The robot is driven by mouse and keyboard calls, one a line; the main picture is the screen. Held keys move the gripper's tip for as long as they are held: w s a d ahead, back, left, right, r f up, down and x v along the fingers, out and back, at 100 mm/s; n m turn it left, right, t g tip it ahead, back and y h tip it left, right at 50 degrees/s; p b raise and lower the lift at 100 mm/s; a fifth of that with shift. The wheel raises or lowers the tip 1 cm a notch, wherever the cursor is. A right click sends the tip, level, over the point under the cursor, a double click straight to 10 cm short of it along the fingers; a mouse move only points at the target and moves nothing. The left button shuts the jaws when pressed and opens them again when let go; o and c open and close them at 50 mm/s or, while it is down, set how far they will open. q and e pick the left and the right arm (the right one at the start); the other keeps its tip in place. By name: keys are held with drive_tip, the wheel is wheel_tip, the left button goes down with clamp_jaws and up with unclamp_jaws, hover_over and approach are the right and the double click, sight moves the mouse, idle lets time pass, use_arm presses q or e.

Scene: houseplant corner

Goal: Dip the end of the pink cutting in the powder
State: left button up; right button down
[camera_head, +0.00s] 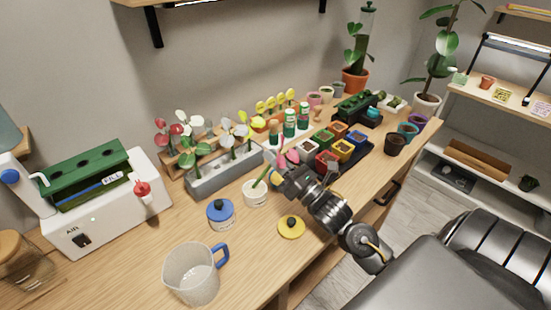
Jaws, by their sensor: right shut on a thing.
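My right gripper (275,173) is shut on the pink cutting, just right of and above an open white jar (256,197), which seems to be the powder jar. The cutting's pink leaves (291,157) show behind the gripper. Its green stem (262,176) slants down to the left, and the low end is at the jar's mouth. I cannot tell whether the end touches the powder, as the inside of the jar is hardly visible. A yellow lid (291,229) with a dark knob lies on the table in front of the jar. My left gripper is not in view.
A blue-lidded jar (221,215) stands left of the open jar, and a clear jug (192,274) is in front. A grey trough (225,172) with cuttings is behind. Coloured pots (327,161) crowd the right. A white machine (105,205) stands left.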

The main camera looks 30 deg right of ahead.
drive_tip(key=shift+f+b, duration=0.65)
drive_tip(key=shift+f, duration=0.15)
idle(1.8)
wheel_tip(320, 180, up, 7)
drive_tip(key=p, duration=0.6)
drive_tip(key=shift+r, duration=0.15)
idle(0.7)
drive_tip(key=s+a+f+m+h, duration=0.3)
drive_tip(key=s+a+f+h, duration=0.2)
drive_tip(key=s+a, duration=0.3)
drive_tip(key=shift+s+f+t+h, duration=0.4)
drive_tip(key=shift+s+f, duration=0.45)
drive_tip(key=shift+s, duration=0.05)
